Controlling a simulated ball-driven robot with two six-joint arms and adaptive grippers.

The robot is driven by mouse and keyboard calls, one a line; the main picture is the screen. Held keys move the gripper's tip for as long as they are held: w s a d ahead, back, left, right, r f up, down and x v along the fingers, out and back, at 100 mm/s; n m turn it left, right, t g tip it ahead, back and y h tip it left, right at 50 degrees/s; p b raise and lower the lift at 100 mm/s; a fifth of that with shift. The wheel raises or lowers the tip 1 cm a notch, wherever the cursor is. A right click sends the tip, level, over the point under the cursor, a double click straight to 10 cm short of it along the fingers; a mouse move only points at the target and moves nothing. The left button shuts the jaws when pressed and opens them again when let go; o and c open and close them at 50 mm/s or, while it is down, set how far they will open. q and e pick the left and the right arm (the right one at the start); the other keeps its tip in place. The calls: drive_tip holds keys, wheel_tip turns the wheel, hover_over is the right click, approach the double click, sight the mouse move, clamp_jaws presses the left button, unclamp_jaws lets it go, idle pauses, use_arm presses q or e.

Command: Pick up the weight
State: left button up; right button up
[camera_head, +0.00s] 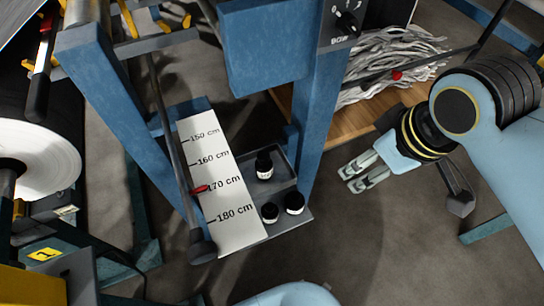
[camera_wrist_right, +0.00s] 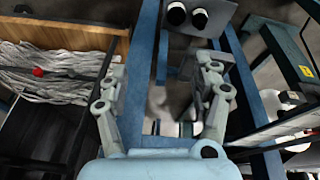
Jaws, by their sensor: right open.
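Several small black cylindrical weights sit on a grey tray (camera_head: 282,180) beside the height scale in the head view. One weight (camera_head: 264,166) stands in the upper part; two more, a left one (camera_head: 270,212) and a right one (camera_head: 294,203), stand near the lower edge. Two black weights with pale ends show at the top of the right wrist view, a left one (camera_wrist_right: 176,14) and a right one (camera_wrist_right: 199,19). My right gripper (camera_head: 352,180) is open and apart from the weights, to their right. Its spread fingers (camera_wrist_right: 161,68) show nothing between them. My left gripper is out of view.
Blue frame posts (camera_head: 322,110) rise between the tray and my right gripper. A white scale board (camera_head: 217,180) with a red marker is left of the tray. A wooden crate of grey strands (camera_head: 390,60) lies behind the gripper. A large white roll (camera_head: 40,160) is at far left. Floor is open lower right.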

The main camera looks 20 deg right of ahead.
sight(264, 166)
drive_tip(key=w+a+f+n+y, duration=0.1)
drive_tip(key=w+a+f+n, duration=0.1)
drive_tip(key=w+a+f, duration=0.1)
drive_tip(key=w+a+f+n+y, duration=0.1)
drive_tip(key=w+a+f+n, duration=0.1)
drive_tip(key=w+a, duration=0.3)
drive_tip(key=w+a+f+n+y+b, duration=0.1)
drive_tip(key=w+a+f+n, duration=0.1)
drive_tip(key=w+a+f, duration=0.1)
drive_tip(key=shift+w+a+f+n, duration=0.2)
drive_tip(key=shift+w+f, duration=0.25)
drive_tip(key=shift+w, duration=0.1)
drive_tip(key=shift+w+a+f+n, duration=0.2)
drive_tip(key=shift+w+f, duration=0.2)
drive_tip(key=shift+w, duration=0.15)
drive_tip(key=b+x, duration=0.1)
drive_tip(key=x, duration=0.4)
drive_tip(key=shift+a+f, duration=0.2)
drive_tip(key=shift+f, duration=0.1)
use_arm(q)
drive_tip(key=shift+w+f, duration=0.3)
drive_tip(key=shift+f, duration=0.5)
use_arm(e)
clamp_jaws()
drive_tip(key=shift+y, duration=0.3)
